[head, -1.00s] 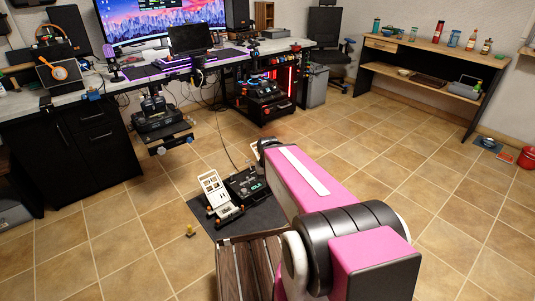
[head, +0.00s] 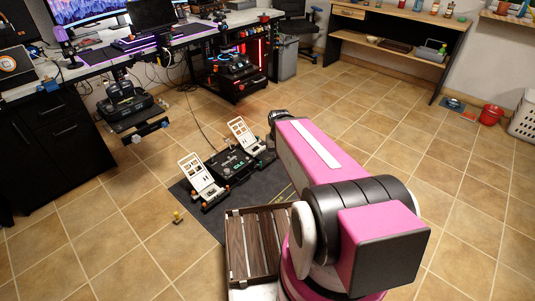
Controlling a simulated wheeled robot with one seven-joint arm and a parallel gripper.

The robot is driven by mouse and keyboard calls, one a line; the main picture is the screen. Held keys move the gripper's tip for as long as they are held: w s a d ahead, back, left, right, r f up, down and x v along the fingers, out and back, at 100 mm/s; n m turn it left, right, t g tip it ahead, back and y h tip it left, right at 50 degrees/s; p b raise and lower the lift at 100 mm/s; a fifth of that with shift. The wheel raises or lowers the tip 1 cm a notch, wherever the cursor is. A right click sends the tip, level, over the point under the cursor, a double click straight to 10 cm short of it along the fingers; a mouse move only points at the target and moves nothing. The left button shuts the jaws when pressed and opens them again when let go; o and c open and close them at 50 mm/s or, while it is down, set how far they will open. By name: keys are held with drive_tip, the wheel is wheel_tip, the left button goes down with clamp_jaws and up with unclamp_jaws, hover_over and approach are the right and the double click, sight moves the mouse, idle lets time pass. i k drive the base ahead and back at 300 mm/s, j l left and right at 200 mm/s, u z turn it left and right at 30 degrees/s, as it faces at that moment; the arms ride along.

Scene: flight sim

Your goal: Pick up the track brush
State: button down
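I cannot make out a track brush in the head view. My pink arm reaches forward from the lower right over the floor. Its dark far end is beside the black floor mat (head: 212,222). My gripper's fingers are hidden behind the arm, so I cannot see whether they hold anything.
Pedal-like white and black devices (head: 225,172) stand on the mat. A slatted wooden crate (head: 232,252) is left of my arm. A small yellow object (head: 177,217) lies on the tiles. A desk (head: 95,68) is at upper left, a red bucket (head: 491,115) at right.

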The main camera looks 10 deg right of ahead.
sight(179, 218)
drive_tip(key=u, duration=1.4)
drive_tip(key=i+l+u, duration=0.15)
drive_tip(key=l+u, duration=0.15)
drive_tip(key=l, duration=0.3)
drive_tip(key=i+l+u, duration=0.15)
drive_tip(key=l+u, duration=0.2)
drive_tip(key=l, duration=0.3)
drive_tip(key=l+u, duration=0.3)
drive_tip(key=l, duration=0.3)
